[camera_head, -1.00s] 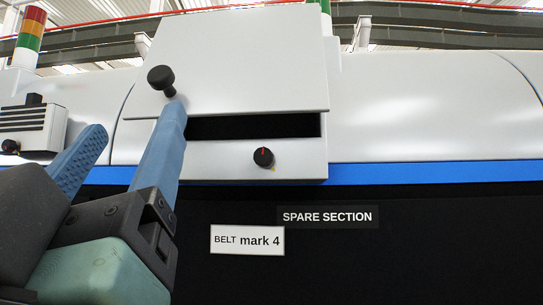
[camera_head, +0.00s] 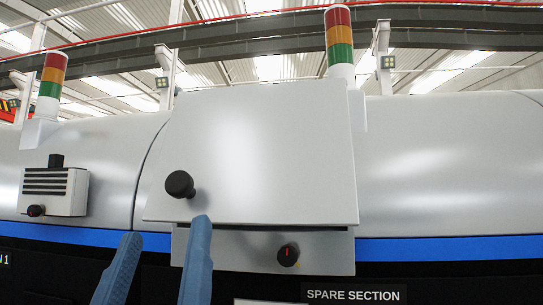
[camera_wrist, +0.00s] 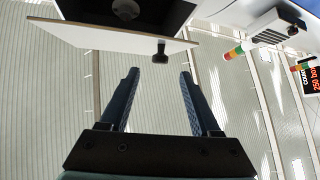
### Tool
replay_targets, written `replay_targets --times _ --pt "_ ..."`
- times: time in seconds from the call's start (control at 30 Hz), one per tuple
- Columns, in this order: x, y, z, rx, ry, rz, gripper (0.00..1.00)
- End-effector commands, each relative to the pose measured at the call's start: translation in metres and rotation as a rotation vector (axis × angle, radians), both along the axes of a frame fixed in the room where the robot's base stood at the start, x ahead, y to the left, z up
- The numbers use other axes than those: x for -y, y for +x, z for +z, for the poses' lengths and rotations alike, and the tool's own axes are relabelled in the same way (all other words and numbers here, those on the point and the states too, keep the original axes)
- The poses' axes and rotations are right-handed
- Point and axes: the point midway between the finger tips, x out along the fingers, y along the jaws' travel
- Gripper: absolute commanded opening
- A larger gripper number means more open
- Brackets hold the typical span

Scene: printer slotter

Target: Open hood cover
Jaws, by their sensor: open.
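The hood cover (camera_head: 265,150) is a light grey panel on the machine front, and its lower edge stands out from the body. It shows from below in the wrist view (camera_wrist: 110,38), with a dark gap behind it. Its round black knob (camera_head: 180,184) is at the lower left corner; it also shows in the wrist view (camera_wrist: 160,52). My gripper (camera_head: 165,228) is open and empty, below the knob in the head view. In the wrist view, the knob lies just beyond the fingertips (camera_wrist: 159,73), in line with the space between them, apart from both fingers.
Below the cover is a panel with a black dial with a red mark (camera_head: 288,255). A vented box (camera_head: 52,191) stands out at the left. Signal towers (camera_head: 339,45) rise behind. A "SPARE SECTION" label (camera_head: 353,295) is at the bottom. Air in front of the cover looks clear.

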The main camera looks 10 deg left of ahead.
Motion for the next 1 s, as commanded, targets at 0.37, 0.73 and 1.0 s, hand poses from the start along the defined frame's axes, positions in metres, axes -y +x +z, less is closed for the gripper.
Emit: replay_targets --times 0.37,0.73,1.0 --pt "-0.006 0.019 0.027 0.001 -0.001 0.000 0.64" --pt "-0.018 0.055 0.059 0.001 -0.001 0.000 0.64" --pt "-0.018 0.059 0.060 0.001 -0.001 0.001 0.64"
